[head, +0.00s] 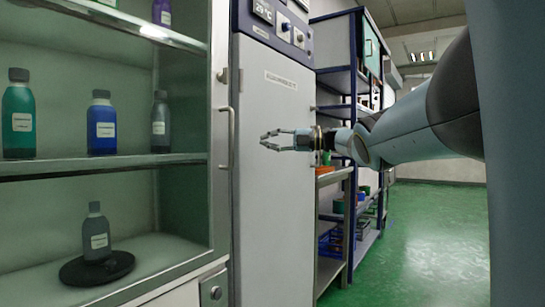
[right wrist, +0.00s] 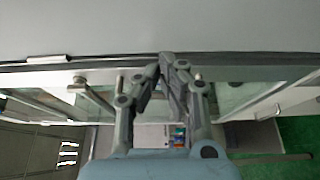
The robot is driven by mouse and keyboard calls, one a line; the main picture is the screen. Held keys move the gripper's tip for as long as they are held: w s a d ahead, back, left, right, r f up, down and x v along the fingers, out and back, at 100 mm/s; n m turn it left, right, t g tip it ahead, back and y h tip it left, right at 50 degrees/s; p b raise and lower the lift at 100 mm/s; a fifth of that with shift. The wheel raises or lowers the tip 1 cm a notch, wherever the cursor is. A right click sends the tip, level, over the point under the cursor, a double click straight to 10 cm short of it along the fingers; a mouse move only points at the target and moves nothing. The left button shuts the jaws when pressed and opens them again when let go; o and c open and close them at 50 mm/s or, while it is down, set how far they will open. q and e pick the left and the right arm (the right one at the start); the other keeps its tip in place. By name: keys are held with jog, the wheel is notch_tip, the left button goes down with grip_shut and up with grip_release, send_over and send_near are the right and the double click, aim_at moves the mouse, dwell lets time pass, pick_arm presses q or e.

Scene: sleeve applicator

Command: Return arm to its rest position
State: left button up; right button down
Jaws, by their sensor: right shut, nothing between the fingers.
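My right gripper (head: 268,140) reaches in from the right in the head view, in front of the tall white cabinet door (head: 280,190). It holds nothing. In the right wrist view its fingers (right wrist: 173,62) come together at the tips, close to a grey edge. I cannot tell whether the fingertips touch anything. My right arm stretches across the upper right of the head view. My left gripper is not in view.
At left, a glass-fronted cabinet holds a green bottle (head: 19,115), a blue bottle (head: 102,125) and a grey bottle (head: 96,235) on a black round base (head: 70,270). Shelving (head: 335,175) stands behind my right gripper. Green floor (head: 430,240) is clear at right.

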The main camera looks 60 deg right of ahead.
pick_arm(q)
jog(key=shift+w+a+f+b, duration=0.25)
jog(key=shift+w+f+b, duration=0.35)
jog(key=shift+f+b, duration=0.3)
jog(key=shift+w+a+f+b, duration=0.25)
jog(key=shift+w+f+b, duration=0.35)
jog(key=shift+b, duration=0.5)
pick_arm(e)
jog(key=shift+s+d+f, duration=0.2)
jog(key=shift+s+d, duration=0.05)
jog(key=shift+d, duration=0.5)
